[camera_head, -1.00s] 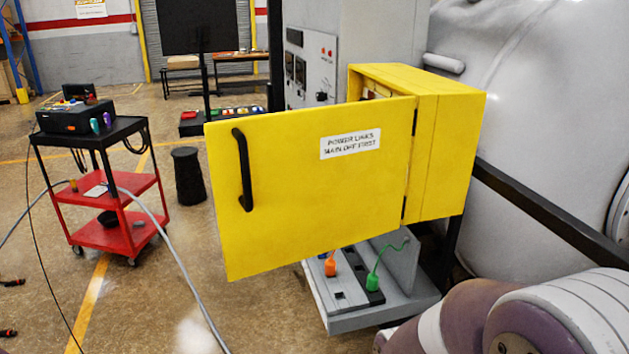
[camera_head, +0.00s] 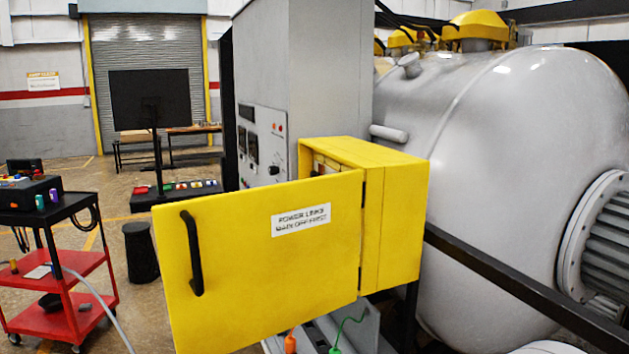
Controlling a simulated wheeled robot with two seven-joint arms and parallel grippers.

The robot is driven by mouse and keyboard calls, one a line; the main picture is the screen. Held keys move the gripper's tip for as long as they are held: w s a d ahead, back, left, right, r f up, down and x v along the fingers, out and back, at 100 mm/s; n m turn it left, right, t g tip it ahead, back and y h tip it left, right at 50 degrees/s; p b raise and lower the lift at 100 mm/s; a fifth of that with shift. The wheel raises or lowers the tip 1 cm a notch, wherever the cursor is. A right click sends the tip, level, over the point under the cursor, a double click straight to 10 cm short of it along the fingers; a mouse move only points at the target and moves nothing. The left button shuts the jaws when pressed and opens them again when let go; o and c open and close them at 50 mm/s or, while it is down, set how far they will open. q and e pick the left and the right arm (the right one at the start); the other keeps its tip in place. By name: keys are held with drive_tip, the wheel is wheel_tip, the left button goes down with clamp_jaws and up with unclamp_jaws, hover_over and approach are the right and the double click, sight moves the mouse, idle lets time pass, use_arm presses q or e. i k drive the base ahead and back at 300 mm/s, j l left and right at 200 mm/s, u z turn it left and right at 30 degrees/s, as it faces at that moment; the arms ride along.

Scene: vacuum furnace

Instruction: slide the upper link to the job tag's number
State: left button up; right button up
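A yellow cabinet (camera_head: 395,225) is fixed beside the big grey furnace vessel. Its yellow door (camera_head: 262,270) stands open toward me and carries a label (camera_head: 301,219) reading "POWER LINKS MAIN OFF FIRST". A black handle (camera_head: 192,252) is on the door's left side. Only a narrow strip of the cabinet's inside (camera_head: 325,165) shows above the door, and the upper link cannot be made out there. I cannot make out a job tag. Neither of my grippers is in view.
A grey control panel (camera_head: 262,145) stands behind the cabinet. Below the door are an orange plug (camera_head: 290,343) and a green cable (camera_head: 350,327). A black rail (camera_head: 520,285) runs at the right. A red and black cart (camera_head: 75,262) and a black bin (camera_head: 140,252) stand left.

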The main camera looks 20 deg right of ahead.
sight(313, 174)
drive_tip(key=i+j+u, duration=0.15)
drive_tip(key=u, duration=1.2)
drive_tip(key=i+z, duration=0.2)
drive_tip(key=i, duration=0.3)
drive_tip(key=i+z, duration=0.2)
drive_tip(key=i, duration=0.3)
drive_tip(key=i+z, duration=0.2)
drive_tip(key=i, duration=0.3)
drive_tip(key=i+j+z, duration=0.2)
drive_tip(key=i, duration=0.3)
drive_tip(key=i+j+z, duration=0.1)
drive_tip(key=i, duration=0.35)
drive_tip(key=i+j+z, duration=0.15)
drive_tip(key=i, duration=0.3)
drive_tip(key=i+j+z, duration=0.1)
drive_tip(key=i, duration=0.4)
drive_tip(key=i+j+z, duration=0.15)
drive_tip(key=i+j, duration=0.2)
drive_tip(key=i+j+z, duration=0.1)
drive_tip(key=z, duration=3.1)
drive_tip(key=i+j+u, duration=0.1)
drive_tip(key=j, duration=0.1)
